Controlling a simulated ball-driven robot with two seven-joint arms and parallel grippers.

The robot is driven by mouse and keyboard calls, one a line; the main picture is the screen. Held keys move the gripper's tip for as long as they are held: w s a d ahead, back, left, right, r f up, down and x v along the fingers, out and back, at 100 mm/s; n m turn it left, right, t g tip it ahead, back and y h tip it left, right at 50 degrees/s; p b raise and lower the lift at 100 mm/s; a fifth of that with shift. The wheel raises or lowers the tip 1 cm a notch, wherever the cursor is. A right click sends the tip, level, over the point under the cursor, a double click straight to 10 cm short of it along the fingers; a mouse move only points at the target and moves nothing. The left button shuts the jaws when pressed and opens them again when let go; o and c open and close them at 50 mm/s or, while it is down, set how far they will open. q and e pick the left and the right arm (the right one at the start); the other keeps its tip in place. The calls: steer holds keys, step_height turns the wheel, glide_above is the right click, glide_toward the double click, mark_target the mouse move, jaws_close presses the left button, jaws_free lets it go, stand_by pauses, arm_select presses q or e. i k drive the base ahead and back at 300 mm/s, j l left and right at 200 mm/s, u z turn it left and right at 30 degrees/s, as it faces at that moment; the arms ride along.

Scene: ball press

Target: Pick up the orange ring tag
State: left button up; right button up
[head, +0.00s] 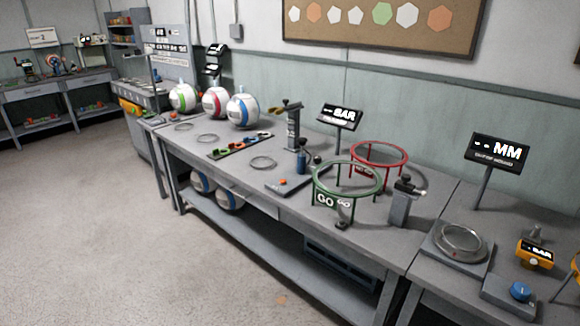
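A dark flat tray (240,146) lies on the grey workbench, in front of the balls. It holds several small coloured tags in a row. Neither of my grippers shows in the head view.
Three striped balls, green (183,98), red (215,101) and blue (243,110), stand behind the tray. A dark upright press (293,128), a green hoop (347,178) and a red hoop (379,153) stand to its right.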

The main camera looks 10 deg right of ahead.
mark_target(232, 145)
steer(key=i+j+z, duration=0.1)
steer(key=z, duration=0.25)
steer(key=i+j+z, duration=0.15)
steer(key=z, duration=0.2)
steer(key=i+j+z, duration=0.1)
steer(key=z, duration=0.25)
steer(key=i+j+z, duration=0.15)
steer(key=j, duration=0.3)
steer(key=i+j+z, duration=0.1)
steer(key=j, duration=0.35)
steer(key=i+j+z, duration=0.15)
steer(key=j, duration=0.35)
steer(key=i+j+z, duration=0.15)
steer(key=j, duration=0.3)
steer(key=i+j+z, duration=0.1)
steer(key=j, duration=0.4)
